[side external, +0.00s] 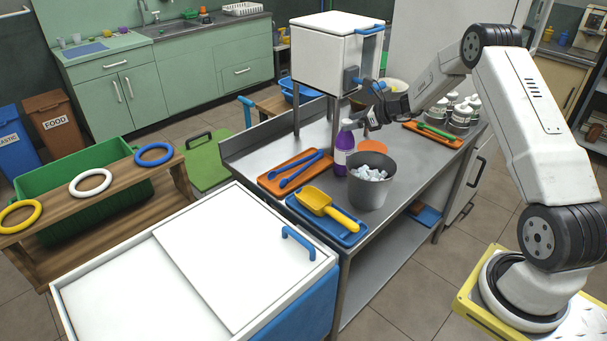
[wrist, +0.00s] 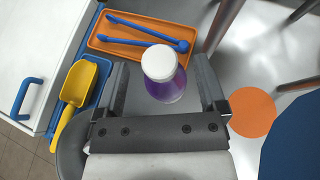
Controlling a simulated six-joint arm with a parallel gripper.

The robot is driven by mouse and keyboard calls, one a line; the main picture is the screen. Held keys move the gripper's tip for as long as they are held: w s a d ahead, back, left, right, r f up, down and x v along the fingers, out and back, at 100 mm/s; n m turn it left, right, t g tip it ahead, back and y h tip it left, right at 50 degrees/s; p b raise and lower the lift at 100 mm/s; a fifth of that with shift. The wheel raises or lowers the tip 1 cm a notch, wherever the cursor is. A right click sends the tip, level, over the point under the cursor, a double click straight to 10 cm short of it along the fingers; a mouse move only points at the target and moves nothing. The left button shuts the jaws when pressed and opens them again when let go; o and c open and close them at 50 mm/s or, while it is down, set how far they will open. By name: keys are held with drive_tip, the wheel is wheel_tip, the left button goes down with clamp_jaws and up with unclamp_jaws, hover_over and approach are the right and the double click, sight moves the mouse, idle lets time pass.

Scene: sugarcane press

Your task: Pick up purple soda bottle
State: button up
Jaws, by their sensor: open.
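The purple soda bottle (side external: 344,147) stands upright on the steel table, with a white cap and a pale label band. In the wrist view the bottle (wrist: 166,88) shows from above, its white cap between the two fingers. My gripper (wrist: 163,88) is open, with one finger on each side of the bottle and a visible gap to each. In the side view my gripper (side external: 365,111) is beside the top of the bottle, to its right.
A grey bucket of ice (side external: 371,183) stands right in front of the bottle. An orange tray (side external: 274,184) with blue tongs lies to its left. A yellow scoop (side external: 325,207) rests on a blue tray (side external: 349,238). The white press box (side external: 325,60) stands behind on legs.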

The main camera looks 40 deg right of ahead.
drive_tip(key=shift+x, duration=2)
clamp_jaws()
drive_tip(key=shift+r, duration=0.1)
